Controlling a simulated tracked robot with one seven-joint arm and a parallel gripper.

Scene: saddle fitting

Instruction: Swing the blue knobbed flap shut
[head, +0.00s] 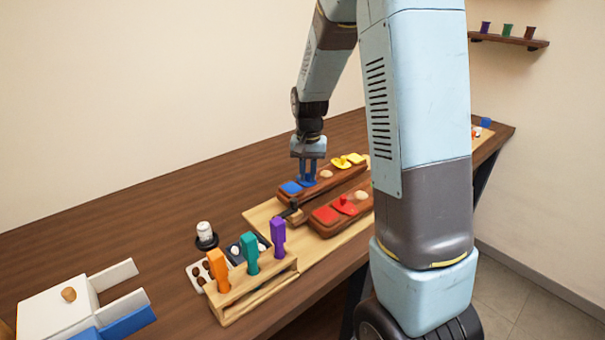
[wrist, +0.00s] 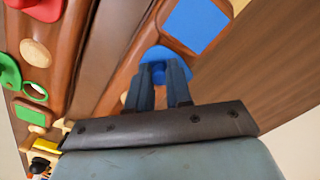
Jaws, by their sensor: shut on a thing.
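The blue knobbed flap (wrist: 153,54) lies on a long reddish-brown wooden block (head: 341,184), beside a blue square (head: 290,187) that also shows in the wrist view (wrist: 195,22). My gripper (head: 308,179) points down at the flap and is shut on its knob; the fingers (wrist: 161,72) hide most of the knob in the wrist view. In the head view a pale round disc (head: 326,174) shows uncovered just right of my gripper, on the same block.
A second block nearer the front holds a red square (head: 326,215) and a red flap (head: 344,205). A yellow flap (head: 341,163) is farther along. Orange, teal and purple handles stand in a wooden rack (head: 255,290). A white box (head: 58,307) is front left. The table behind is clear.

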